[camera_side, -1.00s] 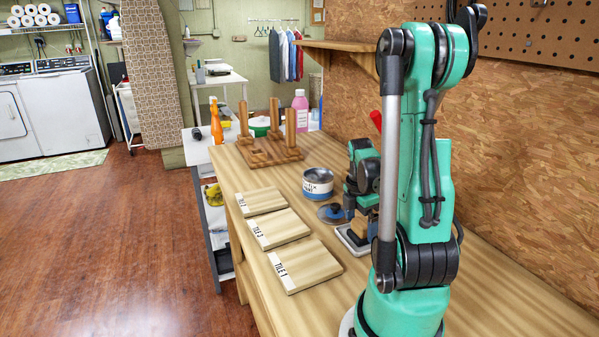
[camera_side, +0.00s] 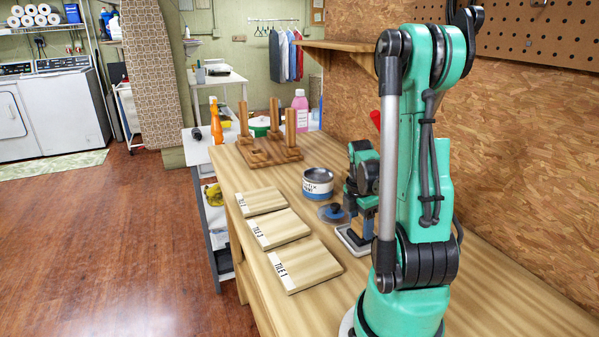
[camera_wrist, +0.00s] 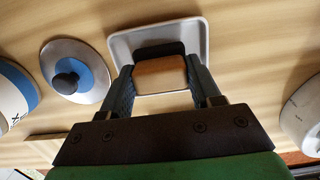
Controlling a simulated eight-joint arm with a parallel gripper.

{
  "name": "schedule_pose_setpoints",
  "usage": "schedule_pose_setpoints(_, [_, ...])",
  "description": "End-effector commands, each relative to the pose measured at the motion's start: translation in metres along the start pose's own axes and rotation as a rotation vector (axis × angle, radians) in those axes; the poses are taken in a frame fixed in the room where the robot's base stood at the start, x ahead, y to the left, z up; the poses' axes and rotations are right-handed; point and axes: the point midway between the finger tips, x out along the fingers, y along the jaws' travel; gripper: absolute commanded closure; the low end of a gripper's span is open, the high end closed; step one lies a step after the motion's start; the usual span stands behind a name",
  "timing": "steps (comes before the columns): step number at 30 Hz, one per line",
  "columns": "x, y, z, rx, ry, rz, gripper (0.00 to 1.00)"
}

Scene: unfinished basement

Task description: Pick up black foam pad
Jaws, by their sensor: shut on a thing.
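The black foam pad (camera_wrist: 160,49) shows in the wrist view as a dark band along a tan block-like face (camera_wrist: 160,74) of about the same width. The two look joined, but I cannot tell for certain. My gripper (camera_wrist: 160,72) has one finger against each end of this piece and is shut on it. The piece is over a shallow pale tray (camera_wrist: 200,32), and I cannot tell whether it touches the tray floor. In the side view my gripper (camera_side: 361,224) is low over the tray (camera_side: 352,241), and its fingers mostly hide the piece.
A round lid with a black knob (camera_wrist: 68,84) lies left of the tray, near a blue-labelled can (camera_side: 318,186). Labelled wooden tiles (camera_side: 305,264) lie along the bench's left edge. A wooden rack (camera_side: 268,155) stands farther back. A rounded pale object (camera_wrist: 302,112) is at the wrist view's right edge.

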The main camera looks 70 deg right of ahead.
Motion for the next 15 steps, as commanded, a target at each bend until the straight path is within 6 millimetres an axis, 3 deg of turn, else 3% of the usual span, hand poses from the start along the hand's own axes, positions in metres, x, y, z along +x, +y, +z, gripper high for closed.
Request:
schedule_pose_setpoints(8, [-0.018,0.000,0.002,0.000,0.000,0.000,0.93])
schedule_pose_setpoints(15, [-0.065,-0.001,0.008,0.000,0.000,0.000,0.93])
